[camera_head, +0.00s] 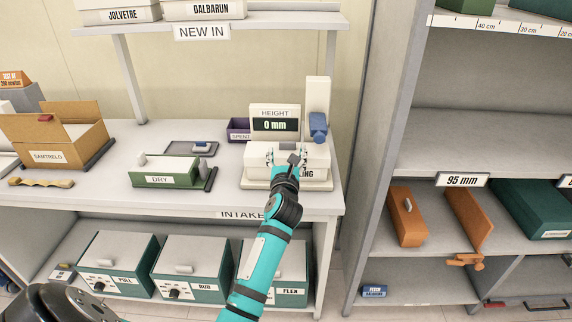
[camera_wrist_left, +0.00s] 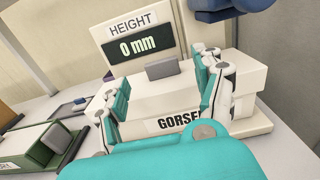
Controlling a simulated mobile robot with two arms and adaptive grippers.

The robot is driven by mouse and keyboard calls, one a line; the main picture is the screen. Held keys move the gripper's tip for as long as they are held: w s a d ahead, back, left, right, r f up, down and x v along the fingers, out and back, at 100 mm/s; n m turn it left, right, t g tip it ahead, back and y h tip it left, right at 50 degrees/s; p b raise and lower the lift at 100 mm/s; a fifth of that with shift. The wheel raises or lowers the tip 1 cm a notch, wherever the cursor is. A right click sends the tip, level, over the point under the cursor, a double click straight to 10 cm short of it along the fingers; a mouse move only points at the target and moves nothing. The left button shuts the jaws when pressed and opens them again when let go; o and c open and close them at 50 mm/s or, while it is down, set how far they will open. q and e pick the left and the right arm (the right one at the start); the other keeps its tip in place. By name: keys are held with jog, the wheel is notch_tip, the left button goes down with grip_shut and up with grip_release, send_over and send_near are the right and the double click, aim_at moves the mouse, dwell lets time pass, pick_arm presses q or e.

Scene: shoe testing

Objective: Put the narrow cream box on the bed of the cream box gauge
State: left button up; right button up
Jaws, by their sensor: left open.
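The narrow cream box (camera_head: 257,160) has a grey handle on its lid and a label partly hidden by my gripper; the left wrist view shows the box (camera_wrist_left: 150,104) with "GORSE" readable. It sits over the bed (camera_head: 250,184) of the cream box gauge (camera_head: 275,112), in front of the display, which reads 0 mm. The gauge's blue head (camera_head: 318,126) is up on its column at the right. My left gripper (camera_head: 288,158) is open, its fingers on either side of the box's handle; it also shows in the left wrist view (camera_wrist_left: 158,78). My right gripper is out of view.
A green box marked DRY (camera_head: 165,179) stands left of the gauge, with a small grey tray (camera_head: 190,149) behind it. A purple SPENT bin (camera_head: 238,130) is behind the gauge's left side. A grey shelf upright (camera_head: 385,130) rises at the right.

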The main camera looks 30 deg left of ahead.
pick_arm(q)
jog(key=v, duration=0.6)
jog(key=shift+s, duration=0.1)
